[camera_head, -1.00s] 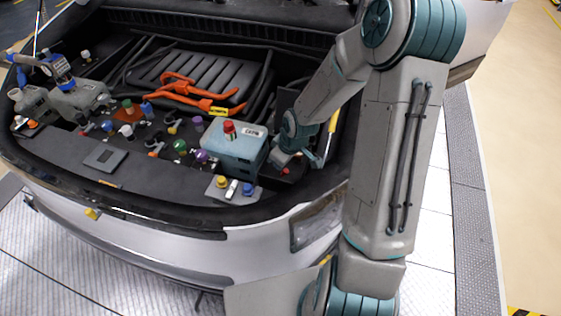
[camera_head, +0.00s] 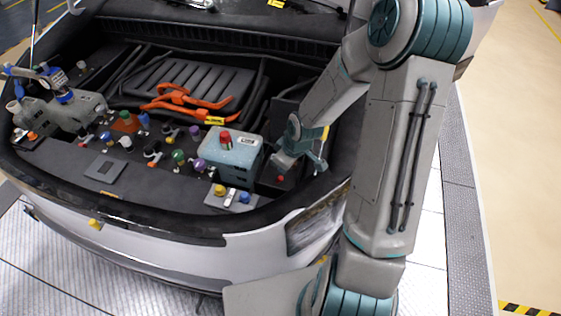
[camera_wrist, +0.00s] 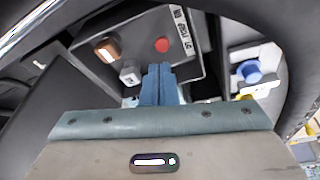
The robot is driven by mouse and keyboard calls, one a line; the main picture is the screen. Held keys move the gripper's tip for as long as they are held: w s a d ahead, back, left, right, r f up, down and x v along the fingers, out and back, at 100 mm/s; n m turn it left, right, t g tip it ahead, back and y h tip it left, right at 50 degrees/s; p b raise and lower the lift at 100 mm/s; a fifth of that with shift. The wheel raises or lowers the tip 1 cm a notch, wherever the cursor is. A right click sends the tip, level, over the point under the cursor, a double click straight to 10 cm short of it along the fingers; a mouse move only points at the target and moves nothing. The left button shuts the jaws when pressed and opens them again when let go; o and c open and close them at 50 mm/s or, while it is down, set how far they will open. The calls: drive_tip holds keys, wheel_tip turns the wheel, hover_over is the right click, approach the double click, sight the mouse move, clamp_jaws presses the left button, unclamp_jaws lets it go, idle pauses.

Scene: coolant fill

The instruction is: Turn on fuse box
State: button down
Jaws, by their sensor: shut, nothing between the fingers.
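My gripper's blue fingers (camera_wrist: 158,76) are together and empty. They overlap the box's near part; I cannot tell whether they touch it. In the head view my gripper (camera_head: 281,163) is just right of a pale blue box (camera_head: 230,155). A small red spot (camera_head: 280,178) shows below it. The rest there is dark or hidden.
The pale blue box carries a red cap (camera_head: 225,138). In front of it is a plate (camera_head: 231,197) with yellow and blue knobs; a blue knob (camera_wrist: 250,71) shows in the wrist view. Several coloured caps, orange cables (camera_head: 185,100) and the bay's raised rim crowd the area.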

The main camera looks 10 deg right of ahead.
drive_tip(key=shift+s+d+r+p, duration=0.45)
drive_tip(key=shift+d+r+p, duration=0.05)
drive_tip(key=shift+r, duration=0.25)
drive_tip(key=shift+s+d+r+p, duration=0.4)
drive_tip(key=shift+d+r+p, duration=0.1)
drive_tip(key=shift+r, duration=0.2)
drive_tip(key=shift+s+d+r+p, duration=0.45)
drive_tip(key=shift+d+r+p, duration=0.05)
drive_tip(key=shift+r, duration=0.25)
drive_tip(key=s+a+r+m+t+h+b, duration=0.1)
drive_tip(key=s+r+m+b, duration=0.5)
drive_tip(key=s+r, duration=1.1)
drive_tip(key=a+r+m+h, duration=0.1)
drive_tip(key=m, duration=0.1)
drive_tip(key=shift+m, duration=0.3)
